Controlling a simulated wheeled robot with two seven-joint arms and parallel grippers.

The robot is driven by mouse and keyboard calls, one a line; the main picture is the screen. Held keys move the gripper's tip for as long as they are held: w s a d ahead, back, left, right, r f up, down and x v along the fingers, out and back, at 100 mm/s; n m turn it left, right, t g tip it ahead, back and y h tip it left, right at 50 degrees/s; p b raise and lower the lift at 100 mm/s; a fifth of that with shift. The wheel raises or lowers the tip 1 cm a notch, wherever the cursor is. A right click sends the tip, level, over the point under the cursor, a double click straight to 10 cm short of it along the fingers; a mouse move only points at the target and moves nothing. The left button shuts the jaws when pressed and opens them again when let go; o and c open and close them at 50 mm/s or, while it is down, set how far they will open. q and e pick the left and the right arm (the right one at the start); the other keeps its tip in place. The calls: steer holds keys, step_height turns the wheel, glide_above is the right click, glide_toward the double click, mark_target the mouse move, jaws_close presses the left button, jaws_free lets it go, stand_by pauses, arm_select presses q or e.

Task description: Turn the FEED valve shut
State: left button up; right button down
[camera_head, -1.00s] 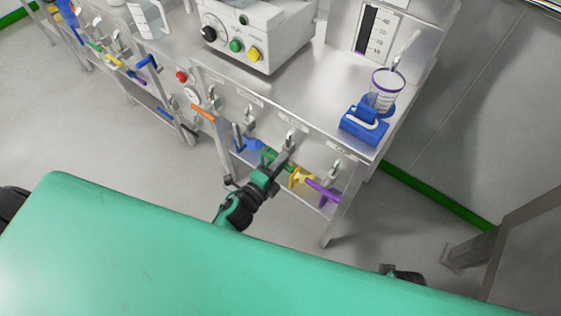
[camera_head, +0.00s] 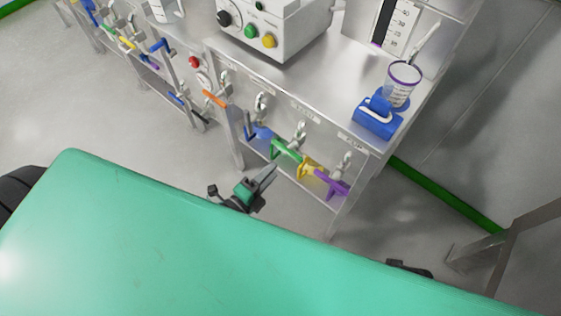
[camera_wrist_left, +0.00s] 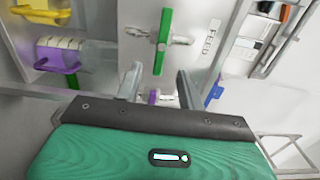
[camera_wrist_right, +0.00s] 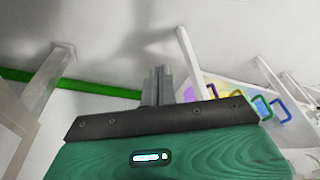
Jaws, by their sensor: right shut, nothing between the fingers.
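The FEED valve has a green handle (camera_head: 285,151) on the front of the steel bench. In the left wrist view the green handle (camera_wrist_left: 163,42) lies across its metal fitting, beside a label reading FEED (camera_wrist_left: 209,37). My left gripper (camera_head: 267,175) is below and to the left of the handle in the head view, apart from it. Its fingers (camera_wrist_left: 158,80) are spread with nothing held. My right gripper (camera_wrist_right: 158,78) is shut and empty, pointing away from the valve row; only a small dark part shows in the head view (camera_head: 410,268).
A blue handle (camera_head: 257,133) is left of the green one; yellow (camera_head: 311,168) and purple (camera_head: 333,186) handles are right of it. A bench leg (camera_head: 232,140) stands to the left. A blue holder (camera_head: 377,118) and beaker (camera_head: 401,85) sit on the benchtop. Floor before the bench is clear.

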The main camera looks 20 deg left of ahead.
arm_select(q)
steer(key=v, duration=0.4)
steer(key=shift+s+a, duration=0.1)
steer(key=shift+s, duration=0.2)
arm_select(e)
steer(key=shift+s+r, duration=0.15)
steer(key=shift+r, duration=0.4)
steer(key=shift+w, duration=0.2)
steer(key=shift+f, duration=0.1)
